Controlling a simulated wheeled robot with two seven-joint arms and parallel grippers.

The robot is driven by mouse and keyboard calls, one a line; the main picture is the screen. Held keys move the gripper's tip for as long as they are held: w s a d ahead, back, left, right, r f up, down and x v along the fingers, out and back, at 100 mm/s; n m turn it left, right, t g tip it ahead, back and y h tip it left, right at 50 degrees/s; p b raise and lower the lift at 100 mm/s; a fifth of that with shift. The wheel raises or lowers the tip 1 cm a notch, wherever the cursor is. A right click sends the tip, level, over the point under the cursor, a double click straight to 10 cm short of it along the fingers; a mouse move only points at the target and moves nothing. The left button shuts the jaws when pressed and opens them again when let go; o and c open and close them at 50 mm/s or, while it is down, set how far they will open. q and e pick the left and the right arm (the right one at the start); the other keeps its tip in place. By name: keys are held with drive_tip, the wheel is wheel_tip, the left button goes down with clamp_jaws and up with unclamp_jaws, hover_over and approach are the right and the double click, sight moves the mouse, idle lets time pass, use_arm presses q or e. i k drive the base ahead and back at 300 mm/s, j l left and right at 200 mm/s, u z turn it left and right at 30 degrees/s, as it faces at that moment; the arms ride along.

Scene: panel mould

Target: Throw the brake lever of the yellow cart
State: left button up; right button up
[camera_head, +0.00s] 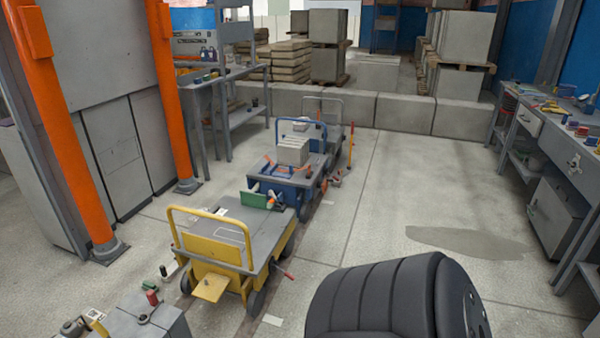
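The yellow cart (252,248) stands left of the middle on the concrete floor, with a grey flat deck and a yellow tube push handle at its near left end. A lever with a red grip (284,271) sticks out low from its right side, slanting down towards the right, near a dark wheel. It looks like the brake lever. A small yellow plate juts from the cart's near end. Neither gripper is in view. A black ribbed part of my own arm fills the bottom right and hides the floor behind it.
A blue cart (290,176) carrying grey blocks stands behind the yellow cart, with a grey cart (337,135) beyond. A grey box (150,322) is at bottom left. Orange posts (72,150) line the left. A workbench (550,135) stands right.

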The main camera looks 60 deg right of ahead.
sight(291, 276)
drive_tip(key=z, duration=2)
